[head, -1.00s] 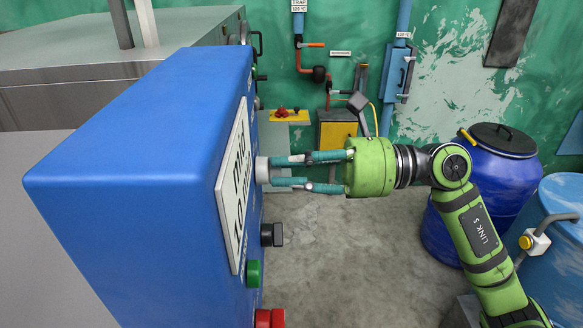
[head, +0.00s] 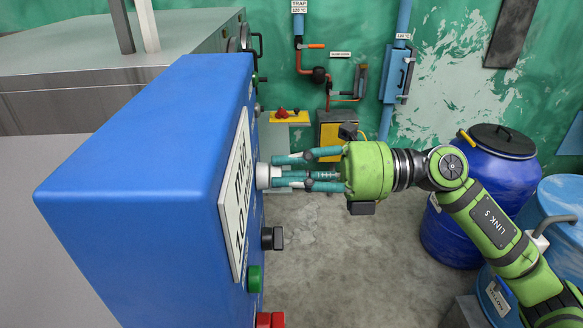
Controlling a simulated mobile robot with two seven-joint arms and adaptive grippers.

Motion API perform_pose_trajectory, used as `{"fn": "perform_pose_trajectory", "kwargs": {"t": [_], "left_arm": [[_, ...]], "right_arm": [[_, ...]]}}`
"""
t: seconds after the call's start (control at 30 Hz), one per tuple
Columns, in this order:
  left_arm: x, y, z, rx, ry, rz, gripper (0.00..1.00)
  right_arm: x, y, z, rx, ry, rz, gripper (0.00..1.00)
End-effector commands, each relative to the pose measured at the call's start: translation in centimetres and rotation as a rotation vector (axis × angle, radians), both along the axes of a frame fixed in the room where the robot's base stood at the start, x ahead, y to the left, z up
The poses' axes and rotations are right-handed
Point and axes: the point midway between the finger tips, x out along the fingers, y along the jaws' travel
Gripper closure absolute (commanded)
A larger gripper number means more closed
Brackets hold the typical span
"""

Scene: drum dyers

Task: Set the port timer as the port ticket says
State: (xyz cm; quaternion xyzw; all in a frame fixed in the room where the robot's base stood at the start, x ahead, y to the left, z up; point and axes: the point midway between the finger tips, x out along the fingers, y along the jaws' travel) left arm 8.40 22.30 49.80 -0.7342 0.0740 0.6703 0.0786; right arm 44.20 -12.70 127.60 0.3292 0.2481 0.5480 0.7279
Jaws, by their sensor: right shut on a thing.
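A blue control box (head: 130,170) fills the left of the view, seen edge-on from its side. A white dial plate (head: 235,200) with black lettering is on its right face, at a steep slant. A pale round knob (head: 264,175) sticks out from this face. My right gripper (head: 275,172) comes in from the right and is shut on the knob, its teal fingers around it. The dial's pointer and full scale cannot be read from here. No port ticket can be made out. My left gripper is not in view.
Below the knob, a black switch (head: 272,238), a green button (head: 254,279) and a red button (head: 270,320) stick out of the box. Blue drums (head: 465,210) stand at the right. Pipes with a red handle (head: 314,46) run along the green back wall. Floor between is clear.

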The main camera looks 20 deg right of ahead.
Motion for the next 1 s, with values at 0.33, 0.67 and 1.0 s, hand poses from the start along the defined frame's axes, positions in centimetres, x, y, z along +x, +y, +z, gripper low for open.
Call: {"fn": "perform_pose_trajectory", "kwargs": {"t": [0.33, 0.67, 1.0], "left_arm": [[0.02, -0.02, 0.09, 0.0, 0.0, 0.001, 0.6], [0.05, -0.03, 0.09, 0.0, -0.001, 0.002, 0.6], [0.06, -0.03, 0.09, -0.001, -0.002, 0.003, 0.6]], "right_arm": [[0.04, -0.02, 0.03, 0.008, 0.024, -0.001, 1.0], [0.04, -0.02, 0.03, 0.007, 0.022, -0.001, 0.56], [-0.04, -0.4, 0.0, 0.007, 0.023, -0.002, 0.56]]}}
